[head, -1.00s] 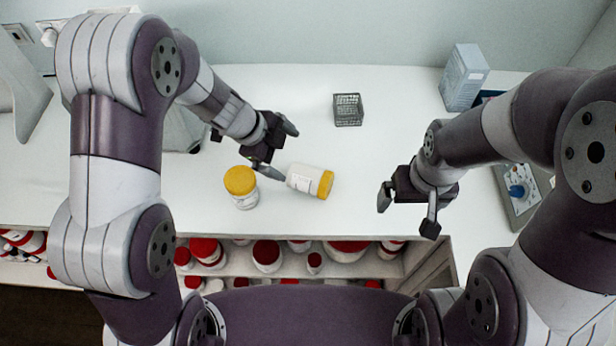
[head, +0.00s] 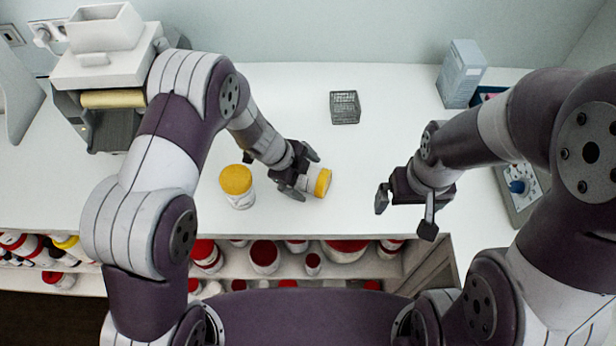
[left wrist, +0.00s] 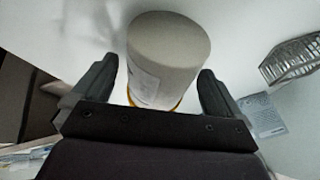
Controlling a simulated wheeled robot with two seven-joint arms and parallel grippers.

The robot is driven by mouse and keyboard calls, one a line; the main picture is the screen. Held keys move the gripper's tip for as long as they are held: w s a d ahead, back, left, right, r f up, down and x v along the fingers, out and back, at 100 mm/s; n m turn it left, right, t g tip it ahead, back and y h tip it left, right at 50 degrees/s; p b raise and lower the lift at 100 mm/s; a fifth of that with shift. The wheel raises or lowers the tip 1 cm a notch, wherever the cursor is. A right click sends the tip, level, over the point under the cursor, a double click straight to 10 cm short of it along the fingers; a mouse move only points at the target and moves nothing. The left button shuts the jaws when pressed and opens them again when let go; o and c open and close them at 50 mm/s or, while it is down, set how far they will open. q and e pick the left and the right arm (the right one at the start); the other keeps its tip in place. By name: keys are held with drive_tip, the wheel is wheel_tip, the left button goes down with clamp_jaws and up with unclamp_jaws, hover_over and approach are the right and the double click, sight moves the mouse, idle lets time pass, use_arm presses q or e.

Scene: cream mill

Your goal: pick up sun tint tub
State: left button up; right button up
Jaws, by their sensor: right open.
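A white tub with a yellow lid (head: 323,183) lies on its side on the white counter, lid toward the right. My left gripper (head: 306,177) is at its base end and hides much of its body in the head view. In the left wrist view the tub's grey-white body (left wrist: 165,60) lies between the two open fingers, with a gap visible on the left side. A second yellow-lidded tub (head: 237,182) stands upright to the left of my left gripper. Which tub is the sun tint one cannot be read. My right gripper (head: 405,218) is open and empty above the counter's right part.
A wire basket (head: 345,107) stands farther back; it also shows in the left wrist view (left wrist: 290,60). A grey-blue box (head: 461,74) and a control panel (head: 518,188) are at right. A machine (head: 100,75) stands back left. Red-lidded tubs (head: 264,256) fill the shelf below the front edge.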

use_arm(q)
drive_tip(key=c, duration=1.3)
drive_tip(key=shift+r, duration=0.15)
drive_tip(key=shift+c, duration=0.2)
